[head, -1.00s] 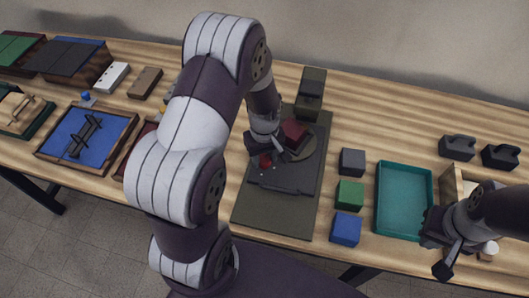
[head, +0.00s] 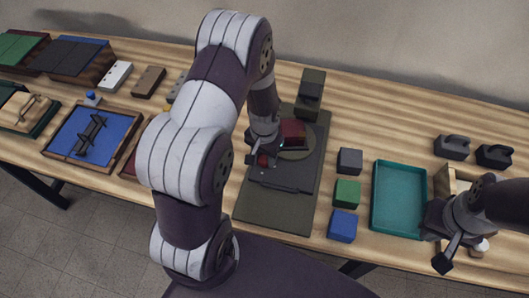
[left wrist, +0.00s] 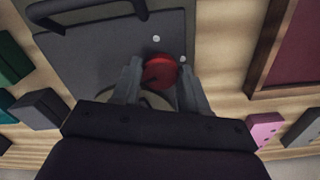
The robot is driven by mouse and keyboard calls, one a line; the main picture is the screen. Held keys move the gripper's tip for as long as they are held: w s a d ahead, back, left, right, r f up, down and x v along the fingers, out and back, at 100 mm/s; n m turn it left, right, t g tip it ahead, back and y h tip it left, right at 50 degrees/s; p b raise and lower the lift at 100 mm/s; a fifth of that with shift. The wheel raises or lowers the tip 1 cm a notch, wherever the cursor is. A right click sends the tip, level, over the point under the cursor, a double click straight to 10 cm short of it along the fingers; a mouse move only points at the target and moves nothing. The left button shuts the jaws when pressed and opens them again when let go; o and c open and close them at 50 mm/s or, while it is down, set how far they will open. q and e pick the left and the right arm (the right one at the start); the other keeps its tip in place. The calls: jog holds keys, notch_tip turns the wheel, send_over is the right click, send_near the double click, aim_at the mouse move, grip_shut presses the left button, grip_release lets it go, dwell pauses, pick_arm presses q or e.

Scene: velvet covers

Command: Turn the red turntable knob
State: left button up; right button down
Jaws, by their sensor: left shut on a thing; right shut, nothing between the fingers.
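The red turntable knob (head: 263,160) sits on the dark board (head: 275,206). It also shows in the left wrist view (left wrist: 160,70), between the fingertips. My left gripper (head: 259,154) reaches down and is shut on the knob, partly hiding it; it also shows in the left wrist view (left wrist: 160,78). The turntable's round disc (head: 302,154) lies behind the gripper and carries a dark red block (head: 293,131). My right gripper (head: 445,255) is shut and empty at the table's front right.
A grey cube (head: 349,160), a green cube (head: 347,192) and a blue cube (head: 342,226) stand right of the board, then a teal tray (head: 398,200). A blue-floored frame (head: 88,133) lies left.

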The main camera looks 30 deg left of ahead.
aim_at(264, 158)
pick_arm(q)
jog(key=shift+m+p, duration=0.3)
jog(key=shift+m, duration=1.3)
jog(key=o, duration=1.1)
jog(key=shift+c, duration=0.2)
notch_tip(264, 158, up, 13)
jog(key=shift+b, duration=0.3)
jog(key=shift+f, duration=0.1)
